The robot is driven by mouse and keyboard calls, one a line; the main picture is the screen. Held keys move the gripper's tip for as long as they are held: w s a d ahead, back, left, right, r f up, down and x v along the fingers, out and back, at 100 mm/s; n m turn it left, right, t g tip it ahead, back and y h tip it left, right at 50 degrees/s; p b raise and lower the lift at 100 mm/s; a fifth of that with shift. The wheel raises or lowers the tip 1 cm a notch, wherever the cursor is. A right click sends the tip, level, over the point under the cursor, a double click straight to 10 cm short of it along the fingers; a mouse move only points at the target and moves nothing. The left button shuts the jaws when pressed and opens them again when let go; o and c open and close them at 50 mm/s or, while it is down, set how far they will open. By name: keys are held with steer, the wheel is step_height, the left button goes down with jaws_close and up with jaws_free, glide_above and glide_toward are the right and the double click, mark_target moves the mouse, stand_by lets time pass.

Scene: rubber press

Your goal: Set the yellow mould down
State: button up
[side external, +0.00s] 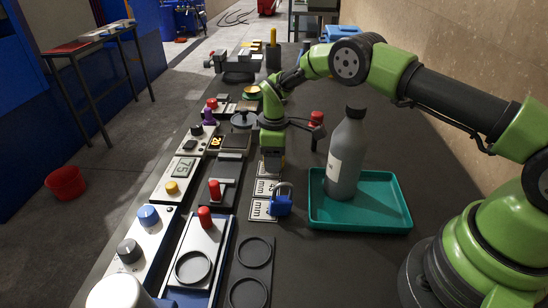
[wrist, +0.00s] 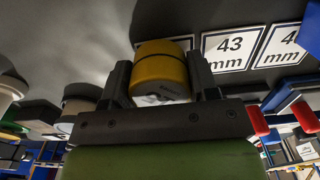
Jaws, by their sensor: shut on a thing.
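In the side view my gripper (side external: 272,162) points down over the far end of the label row, and the mould cannot be made out there.
A "43 mm" plate (wrist: 235,48) lies beside the mould. A blue padlock (side external: 281,203) stands by the label plates (side external: 262,209). A grey bottle (side external: 346,155) stands in a green tray (side external: 375,222) close by. Red-knobbed devices (side external: 213,190) line the other side.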

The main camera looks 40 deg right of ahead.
steer(key=shift+f, duration=0.2)
steer(key=shift+f, duration=0.2)
steer(key=o, duration=1)
steer(key=shift+o, duration=0.2)
steer(key=shift+r, duration=0.1)
step_height(320, 180, up, 12)
steer(key=shift+r, duration=0.15)
